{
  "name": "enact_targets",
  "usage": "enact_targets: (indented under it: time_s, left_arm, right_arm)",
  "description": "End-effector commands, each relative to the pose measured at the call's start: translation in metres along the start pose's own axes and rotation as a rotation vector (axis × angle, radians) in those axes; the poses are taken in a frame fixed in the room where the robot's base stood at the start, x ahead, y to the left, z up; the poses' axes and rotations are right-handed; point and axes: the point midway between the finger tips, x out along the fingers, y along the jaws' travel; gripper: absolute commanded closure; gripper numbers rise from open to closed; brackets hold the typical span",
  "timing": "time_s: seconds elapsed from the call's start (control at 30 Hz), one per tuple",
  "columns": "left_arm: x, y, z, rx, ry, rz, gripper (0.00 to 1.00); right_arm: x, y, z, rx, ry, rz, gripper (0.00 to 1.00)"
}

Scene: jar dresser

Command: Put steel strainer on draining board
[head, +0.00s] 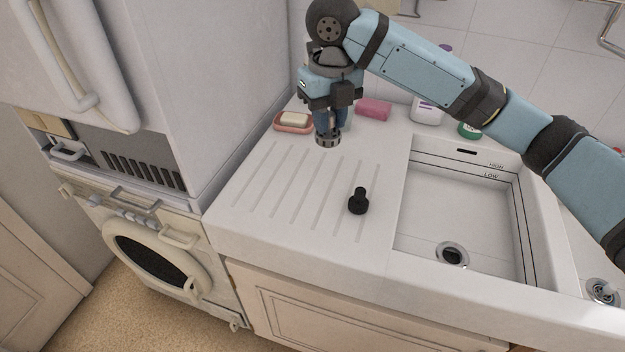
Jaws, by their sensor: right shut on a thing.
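The steel strainer (328,139) is a small round grey metal piece at the back of the white draining board (268,205), by the ends of its grooves. My right gripper (330,122) points straight down and is shut on the strainer from above. The strainer is on the board's surface or just above it; I cannot tell which. The fingers hide part of its top. My left gripper is not in view.
A black plug (358,203) stands on the board's right part. A soap dish (292,124) with a soap bar, a pink sponge (373,109) and bottles line the back. The sink (462,215) lies right.

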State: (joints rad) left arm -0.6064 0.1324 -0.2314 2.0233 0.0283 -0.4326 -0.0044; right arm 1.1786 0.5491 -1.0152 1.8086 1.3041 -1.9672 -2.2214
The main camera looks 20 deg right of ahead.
Motion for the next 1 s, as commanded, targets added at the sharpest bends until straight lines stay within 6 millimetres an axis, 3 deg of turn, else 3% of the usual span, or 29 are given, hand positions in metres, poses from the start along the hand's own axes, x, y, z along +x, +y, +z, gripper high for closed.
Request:
enact_targets:
  time_s: [0.17, 0.4, 0.6, 0.87, 1.0]
  left_arm:
    - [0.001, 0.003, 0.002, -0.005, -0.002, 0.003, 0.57]
    - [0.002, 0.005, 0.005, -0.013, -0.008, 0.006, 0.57]
    - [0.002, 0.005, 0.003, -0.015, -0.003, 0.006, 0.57]
    - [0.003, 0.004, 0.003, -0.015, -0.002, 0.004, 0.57]
    - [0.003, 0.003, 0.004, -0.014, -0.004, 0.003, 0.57]
  right_arm:
    - [0.031, 0.0, -0.001, -0.001, 0.006, -0.001, 0.99]
    - [0.096, 0.0, -0.001, 0.001, 0.005, -0.002, 0.99]
    - [0.14, 0.0, -0.001, 0.0, 0.002, -0.001, 0.99]
    - [0.161, 0.0, -0.001, -0.001, 0.001, -0.001, 0.99]
    - [0.181, 0.0, -0.001, 0.0, 0.004, -0.001, 0.99]
